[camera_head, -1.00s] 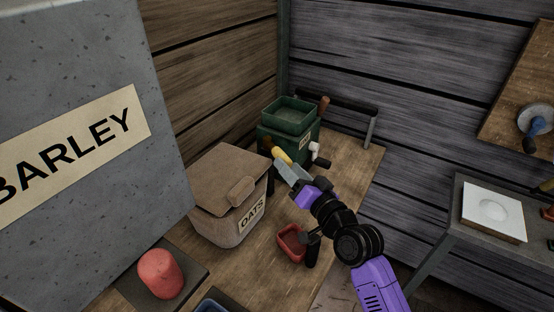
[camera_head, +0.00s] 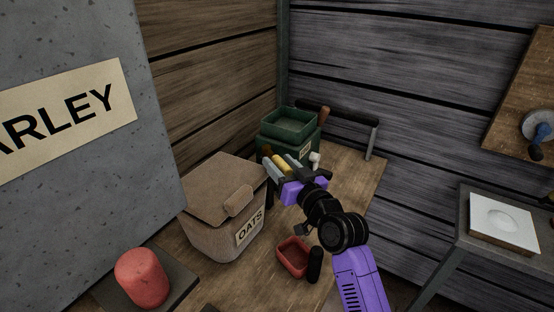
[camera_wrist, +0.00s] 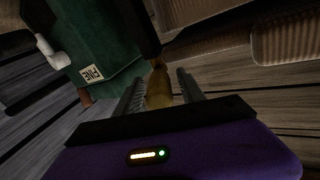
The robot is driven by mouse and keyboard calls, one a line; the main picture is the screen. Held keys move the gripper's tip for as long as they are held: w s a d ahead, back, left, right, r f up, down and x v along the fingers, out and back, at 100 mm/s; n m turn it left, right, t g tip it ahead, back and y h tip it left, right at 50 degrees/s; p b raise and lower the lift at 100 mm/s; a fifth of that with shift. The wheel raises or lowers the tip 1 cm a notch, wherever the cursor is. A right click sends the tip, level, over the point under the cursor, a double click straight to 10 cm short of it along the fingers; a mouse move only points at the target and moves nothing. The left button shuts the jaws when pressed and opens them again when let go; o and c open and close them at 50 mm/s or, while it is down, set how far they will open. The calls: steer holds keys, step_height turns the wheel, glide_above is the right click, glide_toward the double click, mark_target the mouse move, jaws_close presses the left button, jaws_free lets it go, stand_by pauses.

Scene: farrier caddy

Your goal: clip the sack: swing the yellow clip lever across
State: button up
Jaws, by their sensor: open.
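A yellow lever (camera_head: 283,165) stands out between the oats bin and the green feed box. My gripper (camera_head: 280,167) is open, with one finger on each side of the lever. In the wrist view the lever (camera_wrist: 158,88) shows as a dull yellow bar between my two fingers (camera_wrist: 160,92), with a narrow gap beside it. I cannot tell whether either finger touches it. A dark bar (camera_wrist: 147,30) runs on from its far end. I cannot make out a sack clearly; the lever's mount is hidden.
The brown oats bin (camera_head: 222,208) stands close left of my gripper. The green box (camera_head: 288,128) with a white-knobbed crank stands just behind. A red dish (camera_head: 293,257) is on the bench below my arm. A red cylinder (camera_head: 142,278) and the grey barley bin (camera_head: 70,190) are at left.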

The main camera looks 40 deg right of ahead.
steer(key=shift+w+d, duration=0.2)
steer(key=shift+w, duration=0.65)
jaws_close()
stand_by(0.9)
